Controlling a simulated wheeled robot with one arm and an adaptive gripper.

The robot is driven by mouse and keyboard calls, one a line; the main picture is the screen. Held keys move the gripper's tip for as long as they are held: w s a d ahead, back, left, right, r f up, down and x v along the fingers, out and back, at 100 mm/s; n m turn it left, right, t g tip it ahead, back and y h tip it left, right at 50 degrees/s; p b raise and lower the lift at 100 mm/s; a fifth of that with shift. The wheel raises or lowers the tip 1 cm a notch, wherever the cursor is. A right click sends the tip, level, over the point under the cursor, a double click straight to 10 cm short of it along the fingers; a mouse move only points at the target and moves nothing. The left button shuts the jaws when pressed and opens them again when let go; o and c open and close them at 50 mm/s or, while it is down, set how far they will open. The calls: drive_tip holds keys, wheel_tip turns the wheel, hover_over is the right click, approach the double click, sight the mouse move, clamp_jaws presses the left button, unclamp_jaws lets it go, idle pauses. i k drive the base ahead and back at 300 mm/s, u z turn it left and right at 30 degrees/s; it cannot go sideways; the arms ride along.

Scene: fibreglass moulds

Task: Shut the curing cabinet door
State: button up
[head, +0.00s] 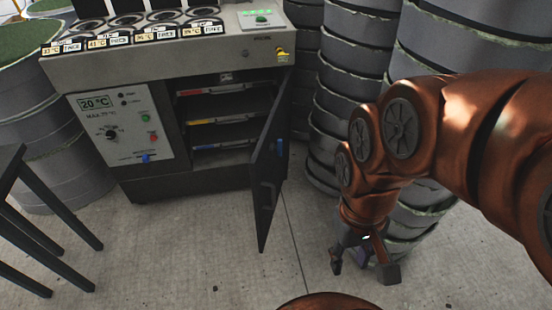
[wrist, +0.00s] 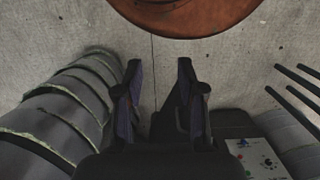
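The curing cabinet (head: 150,120) stands at the left in the head view, with a control panel showing 20 °C and shelves inside. Its dark door (head: 268,170) is hinged on the right side and stands wide open, swung out toward me. A handle shows on the door's outer face. My gripper (head: 363,268) hangs over the floor to the right of the door, apart from it. In the wrist view my gripper (wrist: 160,75) has its two fingers spread, with nothing clearly held between them. The cabinet's panel (wrist: 255,158) shows at the lower right there.
Stacks of grey ribbed moulds (head: 350,80) stand right of the cabinet, close behind my arm. A dark stool or table with thin legs (head: 40,230) is at the left. The concrete floor (head: 200,240) before the cabinet is clear. Several labelled round wells (head: 150,28) are on top.

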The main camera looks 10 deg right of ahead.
sight(267, 170)
drive_tip(key=z, duration=0.3)
drive_tip(key=k, duration=0.7)
drive_tip(key=u, duration=1.05)
drive_tip(key=i, duration=0.5)
